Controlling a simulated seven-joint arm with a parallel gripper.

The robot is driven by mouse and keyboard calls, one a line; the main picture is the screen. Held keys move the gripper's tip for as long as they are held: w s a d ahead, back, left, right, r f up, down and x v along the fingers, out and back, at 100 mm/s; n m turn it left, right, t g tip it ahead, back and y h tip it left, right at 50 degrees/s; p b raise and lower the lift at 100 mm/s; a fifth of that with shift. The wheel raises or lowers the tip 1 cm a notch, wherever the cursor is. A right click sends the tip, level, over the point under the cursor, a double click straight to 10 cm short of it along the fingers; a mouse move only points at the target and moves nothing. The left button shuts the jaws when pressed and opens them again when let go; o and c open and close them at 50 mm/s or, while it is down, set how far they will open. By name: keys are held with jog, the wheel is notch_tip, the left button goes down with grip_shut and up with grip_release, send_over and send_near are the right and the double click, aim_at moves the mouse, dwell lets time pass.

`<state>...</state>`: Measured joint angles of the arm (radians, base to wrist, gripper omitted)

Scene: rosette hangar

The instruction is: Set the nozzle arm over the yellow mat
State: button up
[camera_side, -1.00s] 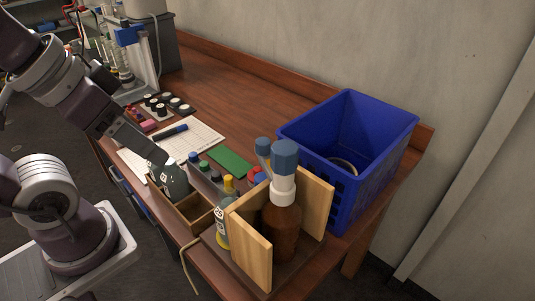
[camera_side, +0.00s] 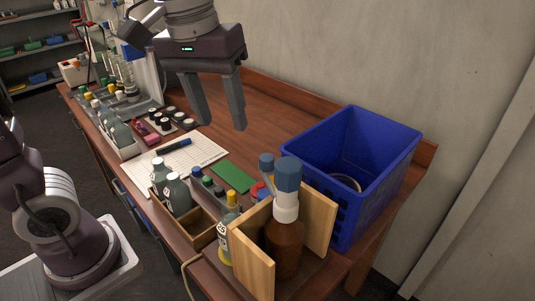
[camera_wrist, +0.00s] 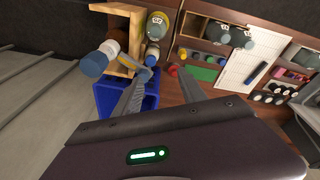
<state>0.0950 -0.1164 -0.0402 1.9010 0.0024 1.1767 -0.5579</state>
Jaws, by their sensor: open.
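My gripper (camera_side: 222,122) is open and empty, pointing down above the back of the wooden table. Its two fingers also show apart in the wrist view (camera_wrist: 163,72). A brown bottle (camera_side: 284,246) with a white collar and a blue head (camera_side: 287,174) stands upright between wooden boards, in front of and right of my gripper. A smaller blue top (camera_side: 266,161) shows just behind it; I cannot tell whether it belongs to the nozzle arm. The blue head also shows in the wrist view (camera_wrist: 94,63). I can make out a green mat (camera_side: 234,176), but no yellow mat.
A blue crate (camera_side: 385,185) stands at the right. Grey bottles (camera_side: 177,194) stand in a wooden box (camera_side: 196,226) at the front edge. A white sheet (camera_side: 205,150) lies behind them with a dark pen. Racks and bottles crowd the left. The back of the table is clear.

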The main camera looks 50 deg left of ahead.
aim_at(267, 157)
jog(key=w+d+n, duration=0.1)
jog(key=w, duration=0.1)
jog(key=w+d+f+g, duration=0.1)
jog(key=w, duration=0.1)
jog(key=w+d+f+n, duration=0.1)
jog(key=w, duration=0.1)
jog(key=shift+w+d+f+n+g, duration=0.1)
jog(key=shift+w+f+n+g, duration=0.1)
jog(key=shift+w+n+g, duration=0.15)
notch_tip(267, 157, down, 7)
grip_shut()
jog(key=shift+d, duration=0.1)
dwell(0.8)
